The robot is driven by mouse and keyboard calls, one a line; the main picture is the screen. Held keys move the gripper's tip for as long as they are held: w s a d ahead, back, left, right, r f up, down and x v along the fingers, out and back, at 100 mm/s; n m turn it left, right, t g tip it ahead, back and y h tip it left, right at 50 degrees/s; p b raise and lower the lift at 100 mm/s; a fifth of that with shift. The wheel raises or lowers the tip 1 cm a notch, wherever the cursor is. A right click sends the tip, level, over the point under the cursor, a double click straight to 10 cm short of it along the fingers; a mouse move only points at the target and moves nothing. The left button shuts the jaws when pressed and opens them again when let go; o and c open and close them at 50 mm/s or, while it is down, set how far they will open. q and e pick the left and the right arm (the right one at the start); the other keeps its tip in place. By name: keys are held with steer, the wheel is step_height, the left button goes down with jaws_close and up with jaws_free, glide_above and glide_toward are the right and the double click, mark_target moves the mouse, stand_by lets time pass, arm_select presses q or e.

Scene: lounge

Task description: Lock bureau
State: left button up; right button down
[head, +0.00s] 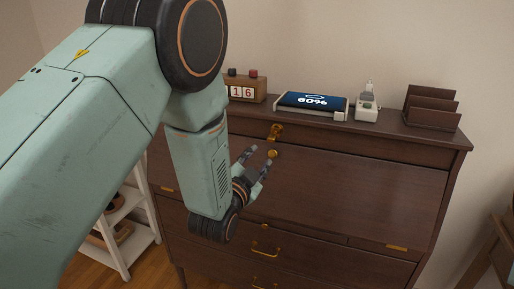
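The bureau (350,190) is dark brown wood with a broad front panel that appears shut. A brass key or lock fitting (275,131) sits at the top middle of the front, on the strip above the panel. A small round brass knob (272,153) is just below it on the panel. My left gripper (261,156) is in front of the panel with its two fingers apart, pointing at the knob. The knob shows just beyond the fingertips; I cannot tell whether they touch it. My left arm hides the left part of the bureau. My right gripper is not in view.
On the bureau top stand a block calendar (246,89), a tablet-like screen (311,101), a small white device (367,104) and a brown letter rack (432,107). Drawers with brass handles (265,253) lie below the panel. A white shelf (128,225) stands at the left.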

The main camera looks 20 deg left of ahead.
mark_target(271, 140)
arm_select(q)
steer(key=shift+w+d+r+b, duration=0.15)
steer(key=shift+w+b, duration=0.15)
steer(key=shift+w, duration=1.1)
steer(key=shift+w+d+r+b, duration=0.15)
steer(key=shift+w+b, duration=0.15)
steer(key=shift+w, duration=1.05)
steer(key=shift+a, duration=0.1)
steer(key=shift+m, duration=0.3)
